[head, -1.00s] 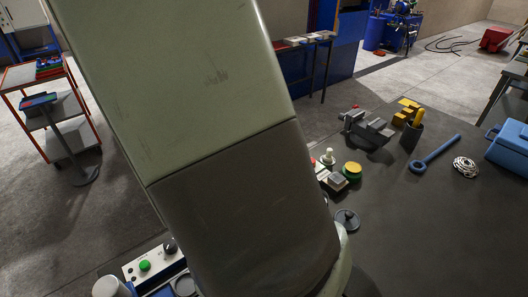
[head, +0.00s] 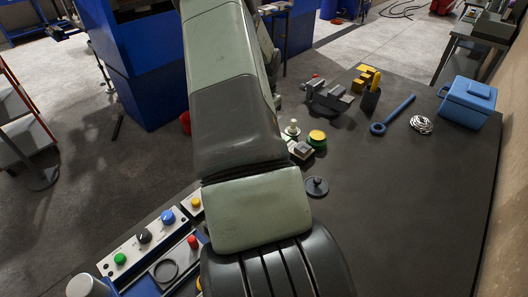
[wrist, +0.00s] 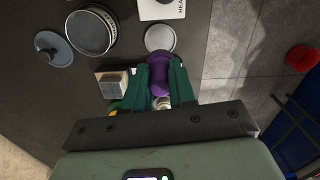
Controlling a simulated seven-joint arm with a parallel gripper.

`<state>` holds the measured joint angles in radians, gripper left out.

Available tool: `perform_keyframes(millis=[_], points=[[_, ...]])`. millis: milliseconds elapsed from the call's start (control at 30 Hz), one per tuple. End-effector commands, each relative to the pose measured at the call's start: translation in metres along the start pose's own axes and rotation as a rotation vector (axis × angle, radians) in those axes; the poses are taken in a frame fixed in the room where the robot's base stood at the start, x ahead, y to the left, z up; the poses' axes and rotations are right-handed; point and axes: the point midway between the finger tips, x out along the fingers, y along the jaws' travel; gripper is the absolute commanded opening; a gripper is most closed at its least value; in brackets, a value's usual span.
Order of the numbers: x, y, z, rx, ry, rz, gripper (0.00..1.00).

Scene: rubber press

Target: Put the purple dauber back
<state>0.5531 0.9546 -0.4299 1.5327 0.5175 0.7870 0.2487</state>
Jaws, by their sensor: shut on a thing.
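In the wrist view, the purple dauber (wrist: 160,74) is between the two green fingers of my gripper (wrist: 163,90), which is shut on it. A pale round disc or holder (wrist: 160,38) shows just beyond the dauber's far end. I cannot tell whether the two touch. In the head view my own arm hides the gripper and the dauber.
In the wrist view, a round tin (wrist: 91,33), a grey knobbed lid (wrist: 53,48) and a wooden-edged block (wrist: 111,85) lie left of the dauber. In the head view, a vise (head: 327,97), a yellow-topped green pot (head: 317,138) and a button panel (head: 145,238) show.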

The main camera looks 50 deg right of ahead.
Motion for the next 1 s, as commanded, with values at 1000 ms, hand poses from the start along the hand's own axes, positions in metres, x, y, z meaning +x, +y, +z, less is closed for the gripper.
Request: perform_keyframes(millis=[1000], points=[[0.094, 0.000, -0.002, -0.001, -0.001, 0.000, 0.00]])
